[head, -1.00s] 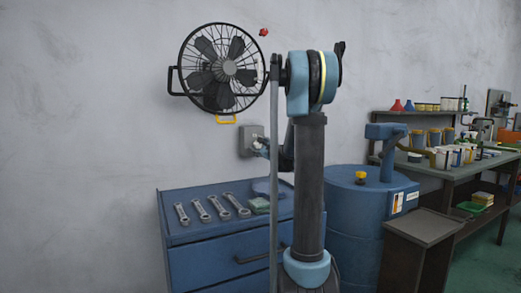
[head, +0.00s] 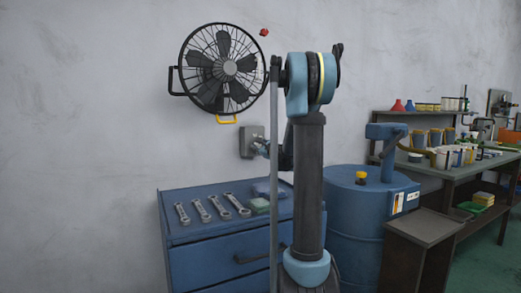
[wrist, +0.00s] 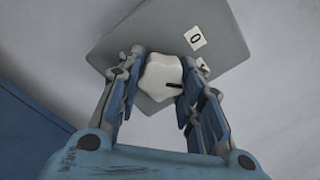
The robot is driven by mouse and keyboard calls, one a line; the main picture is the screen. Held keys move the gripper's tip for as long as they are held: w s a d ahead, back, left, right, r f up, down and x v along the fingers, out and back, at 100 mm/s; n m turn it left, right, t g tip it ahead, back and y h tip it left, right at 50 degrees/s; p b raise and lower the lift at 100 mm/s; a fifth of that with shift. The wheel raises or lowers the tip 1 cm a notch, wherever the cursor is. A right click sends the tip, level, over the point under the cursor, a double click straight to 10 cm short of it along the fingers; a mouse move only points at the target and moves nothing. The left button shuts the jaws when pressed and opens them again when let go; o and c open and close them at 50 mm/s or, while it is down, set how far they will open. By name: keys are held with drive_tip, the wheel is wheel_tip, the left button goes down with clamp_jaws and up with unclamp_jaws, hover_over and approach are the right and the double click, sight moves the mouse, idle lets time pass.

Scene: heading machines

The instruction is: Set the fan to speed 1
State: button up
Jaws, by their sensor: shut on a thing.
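The black wall fan (head: 222,68) hangs on the wall at upper left in the head view. Below it is a grey control box (head: 247,141), with its plate (wrist: 180,25) close up in the wrist view. A white knob (wrist: 157,72) with a black pointer mark sits on the plate. A label reading 0 (wrist: 195,38) is above right of it, and a second label (wrist: 203,66) is partly hidden by a finger. The black mark points right, below that second label. My gripper (wrist: 160,82) is shut on the knob, its fingers at either side.
A blue tool cabinet (head: 185,236) with several wrenches (head: 220,208) stands under the fan and box. A blue drum (head: 350,215) is right of my arm. A cluttered workbench (head: 462,170) stands at far right. The wall left of the fan is bare.

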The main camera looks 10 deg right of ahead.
drive_tip(key=shift+n, duration=0.3)
drive_tip(key=o, duration=1.1)
drive_tip(key=shift+s, duration=0.1)
drive_tip(key=v, duration=1.1)
drive_tip(key=shift+s+d, duration=0.15)
drive_tip(key=shift+s, duration=0.2)
